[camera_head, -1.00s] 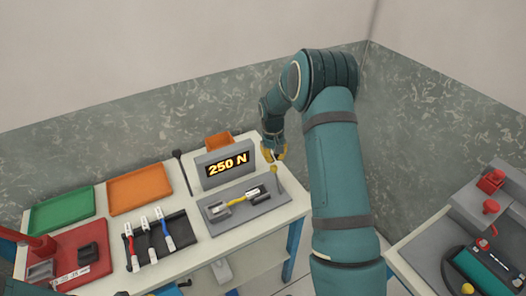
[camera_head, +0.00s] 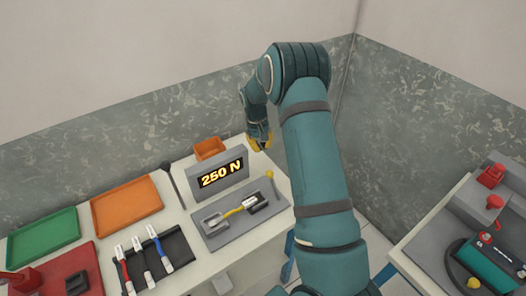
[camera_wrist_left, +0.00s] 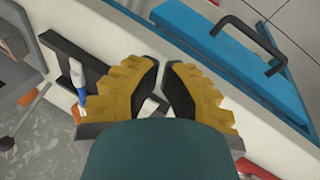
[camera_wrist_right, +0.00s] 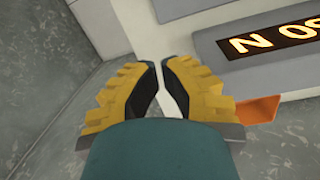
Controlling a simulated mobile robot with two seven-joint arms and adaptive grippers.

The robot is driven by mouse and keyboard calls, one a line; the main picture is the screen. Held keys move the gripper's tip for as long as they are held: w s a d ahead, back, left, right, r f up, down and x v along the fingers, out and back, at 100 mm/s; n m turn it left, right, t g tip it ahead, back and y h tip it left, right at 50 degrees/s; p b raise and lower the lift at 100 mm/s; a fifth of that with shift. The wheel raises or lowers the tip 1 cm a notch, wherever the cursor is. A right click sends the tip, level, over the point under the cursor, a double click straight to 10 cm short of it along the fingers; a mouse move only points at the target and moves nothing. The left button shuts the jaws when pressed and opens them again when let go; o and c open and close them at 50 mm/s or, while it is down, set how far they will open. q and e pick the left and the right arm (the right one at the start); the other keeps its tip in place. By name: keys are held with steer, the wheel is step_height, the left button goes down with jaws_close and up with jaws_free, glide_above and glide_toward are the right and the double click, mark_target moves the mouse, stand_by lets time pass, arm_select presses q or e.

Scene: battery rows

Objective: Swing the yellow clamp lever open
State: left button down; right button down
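A short lever with a yellow ball tip (camera_head: 269,174) stands at the right end of a grey fixture plate (camera_head: 215,238), and I take it to be the clamp lever. A yellow-handled tool (camera_head: 238,209) with dark ends lies across the same plate. My right gripper (camera_head: 260,146), with yellow fingers, hangs past the back right of the plate, apart from the lever. In the right wrist view its fingertips (camera_wrist_right: 161,66) have a narrow empty gap. My left gripper is outside the head view. In the left wrist view its fingertips (camera_wrist_left: 160,64) also have a narrow empty gap.
A display (camera_head: 221,175) reading 250 N stands behind the plate, with an orange bin (camera_head: 209,149) behind it. A black rack (camera_head: 180,244) with several coloured-handled tools, an orange tray (camera_head: 126,206) and a green tray (camera_head: 42,241) are to the left. Another bench (camera_head: 425,262) stands at right.

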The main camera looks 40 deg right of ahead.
mark_target(274, 186)
steer(key=f, duration=0.8)
steer(key=shift+s+d+f, duration=0.25)
steer(key=shift+s, duration=0.15)
steer(key=s, duration=0.1)
steer(key=s+a+r, duration=0.1)
steer(key=shift+s+r, duration=0.25)
steer(key=shift+s, duration=0.05)
steer(key=shift+s+r, duration=0.1)
steer(key=shift+s, duration=0.3)
steer(key=shift+a, duration=0.1)
